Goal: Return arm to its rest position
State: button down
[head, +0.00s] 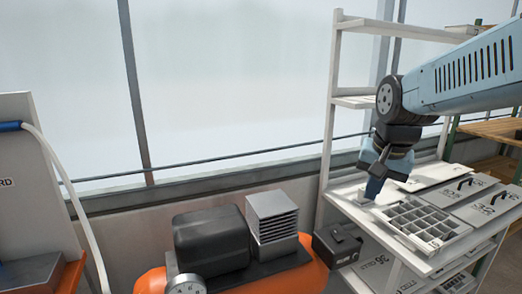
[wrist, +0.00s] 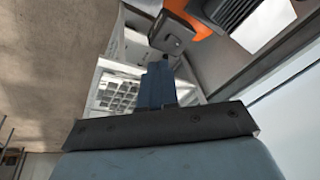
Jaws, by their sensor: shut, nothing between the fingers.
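My gripper (head: 374,188) is at the right in the head view, at the end of my blue arm, pointing down. It is shut and holds nothing. Its fingertips are over the left end of the white shelf (head: 345,205), close to a small pale block there; I cannot tell whether they touch. In the wrist view my gripper (wrist: 158,70) shows as blue fingers held together, with the shelf and a tray behind them.
A grey compartment tray (head: 437,243) and grey lidded cases (head: 490,203) lie on the shelf, right of my gripper. White shelf posts (head: 327,115) stand to its left. An orange compressor (head: 312,272) with a black motor stands on the left, below. The window side is open.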

jog(key=s+r+n+t, duration=0.1)
jog(key=s+n+t, duration=0.1)
jog(key=s+n, duration=0.3)
jog(key=s, duration=0.2)
jog(key=shift+s+a+r, duration=0.25)
jog(key=shift+s+r, duration=0.15)
jog(key=c, duration=1.6)
grip_release()
jog(key=shift+s, duration=0.1)
jog(key=o, duration=0.3)
jog(key=shift+w+n, duration=0.3)
jog(key=shift+w, duration=0.05)
jog(key=o, duration=0.5)
jog(key=w+f+g, duration=0.1)
jog(key=w, duration=0.2)
jog(key=w+f+n, duration=0.1)
jog(key=w, duration=0.3)
jog(key=w+f+n+g, duration=0.1)
jog(key=w, duration=0.3)
jog(key=shift+d+g, duration=0.15)
jog(key=shift+g, duration=0.15)
jog(key=shift+c, duration=0.2)
jog(key=n+g, duration=0.2)
jog(key=g, duration=0.1)
send_over(340, 237)
notch_tip(340, 237, down, 9)
notch_tip(340, 237, down, 13)
jog(key=shift+f, duration=0.2)
